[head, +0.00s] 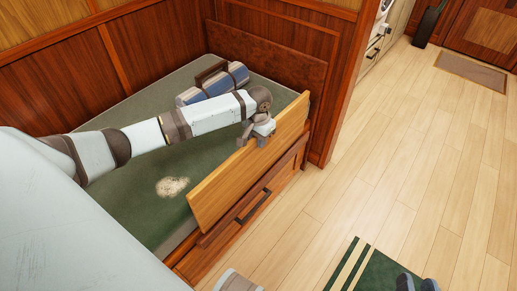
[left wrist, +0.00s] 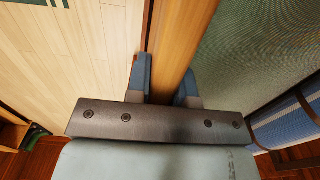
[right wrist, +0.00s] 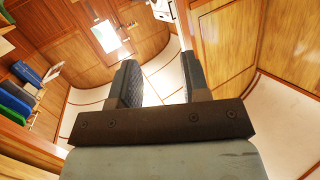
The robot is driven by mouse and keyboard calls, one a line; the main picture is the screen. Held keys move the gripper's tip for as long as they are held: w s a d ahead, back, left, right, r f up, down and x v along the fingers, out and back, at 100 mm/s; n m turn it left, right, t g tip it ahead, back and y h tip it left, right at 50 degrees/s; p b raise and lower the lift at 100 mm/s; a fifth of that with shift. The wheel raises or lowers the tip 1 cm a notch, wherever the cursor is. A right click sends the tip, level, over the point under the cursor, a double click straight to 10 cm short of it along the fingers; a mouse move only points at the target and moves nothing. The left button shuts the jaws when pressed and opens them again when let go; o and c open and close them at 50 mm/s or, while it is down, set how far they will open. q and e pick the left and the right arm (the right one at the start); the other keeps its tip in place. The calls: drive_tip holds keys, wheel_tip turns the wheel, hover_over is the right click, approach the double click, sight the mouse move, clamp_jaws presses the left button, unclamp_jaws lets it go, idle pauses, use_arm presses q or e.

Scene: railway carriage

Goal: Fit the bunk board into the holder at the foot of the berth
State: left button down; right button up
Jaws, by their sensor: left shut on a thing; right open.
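The bunk board (head: 235,175) is a long light-wood plank standing on edge along the open side of the green berth (head: 200,125). My left gripper (head: 262,132) is shut on its top edge, towards the far end. In the left wrist view the board (left wrist: 180,40) runs between the two fingers of my left gripper (left wrist: 163,85). The board's far end is close to the dark wood panel (head: 270,60) at the end of the berth. I cannot make out the holder. My right gripper (right wrist: 157,85) is open and empty, pointing up towards the ceiling.
A striped blue bedroll (head: 213,84) lies at the berth's far end. A pale patch (head: 172,187) is on the mattress. A drawer front with a dark handle (head: 253,206) is below the board. The wood floor (head: 390,160) to the right is mostly clear, with a green striped rug (head: 375,270) at the front.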

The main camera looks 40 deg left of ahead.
sight(259, 157)
use_arm(q)
wheel_tip(259, 157, down, 4)
drive_tip(key=shift+r+b, duration=0.1)
drive_tip(key=shift+b, duration=0.5)
use_arm(e)
drive_tip(key=r, duration=0.1)
drive_tip(key=a+r+t+y, duration=0.1)
drive_tip(key=shift+w+a+r, duration=0.1)
drive_tip(key=shift+w+r, duration=0.1)
drive_tip(key=shift+r, duration=0.15)
use_arm(q)
drive_tip(key=c, duration=1)
unclamp_jaws()
drive_tip(key=shift+f, duration=0.2)
use_arm(e)
drive_tip(key=shift+d+f, duration=0.2)
